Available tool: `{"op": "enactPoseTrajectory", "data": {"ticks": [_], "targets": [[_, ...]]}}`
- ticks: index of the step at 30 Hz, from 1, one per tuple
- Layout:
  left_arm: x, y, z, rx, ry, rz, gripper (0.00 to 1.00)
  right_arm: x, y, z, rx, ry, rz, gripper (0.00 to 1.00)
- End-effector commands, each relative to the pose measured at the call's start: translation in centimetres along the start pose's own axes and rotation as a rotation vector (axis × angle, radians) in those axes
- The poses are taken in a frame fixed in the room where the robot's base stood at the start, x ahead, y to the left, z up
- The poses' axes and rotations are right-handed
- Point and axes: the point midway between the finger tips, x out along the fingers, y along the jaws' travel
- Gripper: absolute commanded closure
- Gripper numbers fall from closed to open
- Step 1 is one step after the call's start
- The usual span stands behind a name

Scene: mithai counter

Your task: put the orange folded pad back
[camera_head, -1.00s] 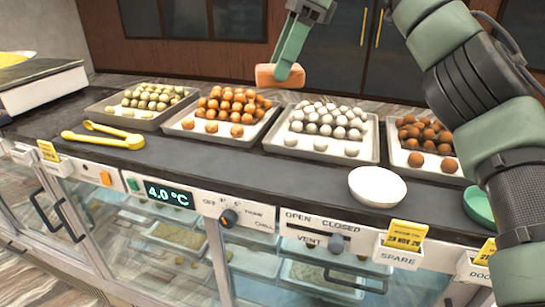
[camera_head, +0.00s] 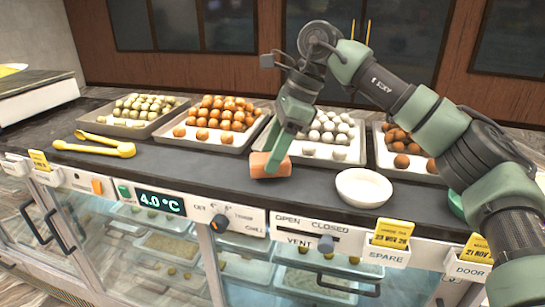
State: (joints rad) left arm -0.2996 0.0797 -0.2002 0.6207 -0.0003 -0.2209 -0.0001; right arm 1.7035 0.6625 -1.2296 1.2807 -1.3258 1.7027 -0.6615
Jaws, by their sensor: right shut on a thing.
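The orange folded pad (camera_head: 258,164) is a small block held low over the dark counter top, in front of the trays and left of the white bowl. My right gripper (camera_head: 277,152) is shut on the pad from above. I cannot tell whether the pad touches the counter. My left gripper is not in view.
Trays of pale, orange, white and brown sweets line the counter's back; my right arm partly hides the white ones (camera_head: 330,128). Yellow tongs (camera_head: 95,148) lie at left. A white bowl (camera_head: 363,187) and a partly hidden green bowl (camera_head: 456,204) stand at right. The counter (camera_head: 200,166) is bare left of the pad.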

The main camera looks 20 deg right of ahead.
Motion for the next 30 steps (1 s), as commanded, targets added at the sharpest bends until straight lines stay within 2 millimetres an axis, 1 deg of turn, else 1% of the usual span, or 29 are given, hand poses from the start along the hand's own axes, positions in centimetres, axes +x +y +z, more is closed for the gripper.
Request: {"op": "enactPoseTrajectory", "data": {"ticks": [2, 4, 14, 15, 17, 18, 26, 29, 30], "targets": [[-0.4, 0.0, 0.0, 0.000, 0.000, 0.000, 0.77, 1.0, 0.1, -0.5, 0.000, 0.001, 0.003, 0.79], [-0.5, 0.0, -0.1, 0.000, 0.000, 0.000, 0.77, 1.5, 0.1, -0.7, -0.001, 0.000, 0.001, 0.79], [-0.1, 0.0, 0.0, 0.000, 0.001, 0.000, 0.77, 1.9, 0.0, -0.8, -0.001, -0.001, 0.000, 0.79], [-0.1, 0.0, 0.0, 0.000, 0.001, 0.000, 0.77, 2.0, 0.0, -0.8, -0.001, -0.001, 0.000, 0.44], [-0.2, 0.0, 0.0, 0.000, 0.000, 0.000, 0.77, 1.9, 0.0, -0.8, -0.001, -0.001, 0.000, 0.27], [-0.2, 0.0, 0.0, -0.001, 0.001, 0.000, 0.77, 1.9, 0.0, -0.8, -0.001, -0.001, 0.000, 0.24], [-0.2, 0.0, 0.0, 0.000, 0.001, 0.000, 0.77, 1.8, 0.0, -0.8, -0.001, 0.000, 0.000, 0.24], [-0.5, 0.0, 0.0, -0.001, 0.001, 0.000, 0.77, 1.3, 0.0, -0.5, -0.001, -0.001, -0.001, 0.24], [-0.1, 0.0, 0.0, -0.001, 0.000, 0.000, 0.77, 1.2, 0.0, -0.6, -0.001, -0.001, -0.002, 0.24]]}}
